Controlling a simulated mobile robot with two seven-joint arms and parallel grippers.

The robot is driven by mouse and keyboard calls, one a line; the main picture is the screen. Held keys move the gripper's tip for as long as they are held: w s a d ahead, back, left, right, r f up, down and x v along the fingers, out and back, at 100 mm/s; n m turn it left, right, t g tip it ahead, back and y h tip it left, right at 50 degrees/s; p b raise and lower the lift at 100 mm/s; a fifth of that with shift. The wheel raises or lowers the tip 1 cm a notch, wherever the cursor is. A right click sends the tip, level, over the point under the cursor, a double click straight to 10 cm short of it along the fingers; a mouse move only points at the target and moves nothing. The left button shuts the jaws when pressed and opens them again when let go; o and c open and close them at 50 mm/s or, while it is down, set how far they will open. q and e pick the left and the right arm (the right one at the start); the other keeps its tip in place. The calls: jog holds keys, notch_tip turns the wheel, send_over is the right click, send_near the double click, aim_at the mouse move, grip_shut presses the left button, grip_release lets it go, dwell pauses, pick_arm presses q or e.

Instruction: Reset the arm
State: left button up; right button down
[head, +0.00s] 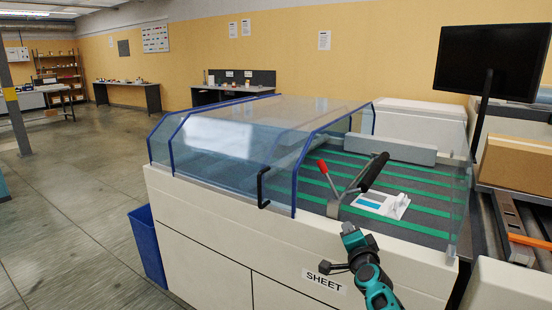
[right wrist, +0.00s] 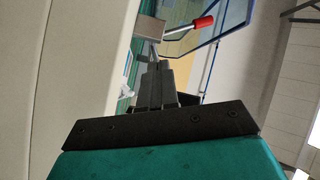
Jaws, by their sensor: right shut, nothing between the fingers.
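My right arm comes in from the bottom of the head view, and my right gripper (head: 347,228) is at the front edge of the white sheet machine (head: 230,240), in front of the feed bed (head: 420,190) with green belts. In the right wrist view the two dark fingers of my right gripper (right wrist: 157,75) lie together, shut, with nothing seen between them. The lever with a red grip (head: 322,166) stands beyond the gripper; its red end (right wrist: 203,22) also shows in the right wrist view. My left gripper is not in view.
A black roller handle (head: 374,172) and a white card with a blue strip (head: 382,205) are on the bed. Clear blue-edged covers (head: 220,137) stand left. A monitor (head: 490,60) and cardboard box (head: 515,165) are right. A blue bin (head: 147,250) stands on the floor, which is open at left.

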jog(key=s+f+n+g+y, duration=0.1)
jog(key=s+f+n+g, duration=0.1)
jog(key=s+f+n, duration=0.7)
jog(key=s+a+f+n+g, duration=0.1)
jog(key=s+f+n+g, duration=0.1)
jog(key=s, duration=1.4)
jog(key=s+a+f+n+g+y, duration=0.1)
jog(key=s+f+n, duration=0.3)
jog(key=s, duration=1.1)
notch_tip(320, 180, down, 3)
jog(key=shift+s+a+r+n+g, duration=0.1)
jog(key=shift+s+a+n+g, duration=0.25)
jog(key=shift+g, duration=0.45)
